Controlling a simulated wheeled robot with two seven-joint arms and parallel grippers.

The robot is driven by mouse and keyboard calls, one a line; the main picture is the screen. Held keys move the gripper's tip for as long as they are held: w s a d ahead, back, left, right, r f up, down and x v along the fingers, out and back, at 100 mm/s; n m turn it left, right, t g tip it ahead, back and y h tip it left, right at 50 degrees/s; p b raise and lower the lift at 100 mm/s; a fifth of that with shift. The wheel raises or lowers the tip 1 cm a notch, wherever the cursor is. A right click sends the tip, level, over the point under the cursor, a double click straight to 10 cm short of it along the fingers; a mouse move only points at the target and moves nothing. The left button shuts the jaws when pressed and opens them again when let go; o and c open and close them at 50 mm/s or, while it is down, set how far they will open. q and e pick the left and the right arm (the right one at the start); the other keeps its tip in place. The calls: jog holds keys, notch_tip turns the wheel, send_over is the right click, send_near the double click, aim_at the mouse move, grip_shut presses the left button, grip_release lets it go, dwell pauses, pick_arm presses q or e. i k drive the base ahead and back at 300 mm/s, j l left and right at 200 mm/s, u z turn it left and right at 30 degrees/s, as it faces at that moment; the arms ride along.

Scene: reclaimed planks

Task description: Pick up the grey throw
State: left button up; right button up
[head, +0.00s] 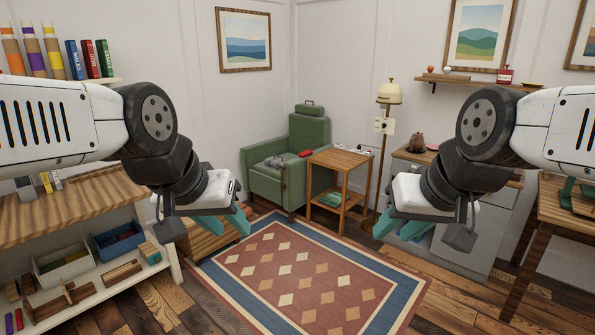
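A small grey bundle (274,161), which looks like the grey throw, lies on the green armchair (310,132) in the back corner, towards the seat's left side. Its folds are too small to make out. My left gripper (226,222) hangs in front of the chair, lower left of it, with its teal fingers apart and nothing seen between them. My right gripper (400,229) hangs to the right of the rug, also with teal fingers apart and empty. Both are well short of the chair.
A red item (305,153) lies on the chair. A wooden side table (340,160) and a floor lamp (389,93) stand right of it. A patterned rug (300,275) covers the open floor. Shelving (75,215) lines the left; a grey cabinet (470,235) stands at right.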

aim_at(273, 161)
jog(key=i+u, duration=0.25)
jog(key=i, duration=2.6)
jog(key=i+u, duration=0.1)
jog(key=i, duration=0.35)
jog(key=i+l+u, duration=0.15)
jog(key=i, duration=0.35)
jog(key=i+u, duration=0.1)
jog(key=i, duration=0.35)
jog(key=i+l+u, duration=0.1)
jog(key=i, duration=0.35)
jog(key=i+l+u, duration=0.1)
jog(key=i+l, duration=0.2)
jog(key=i, duration=0.15)
jog(key=i+l+u, duration=0.25)
jog(key=i, duration=0.15)
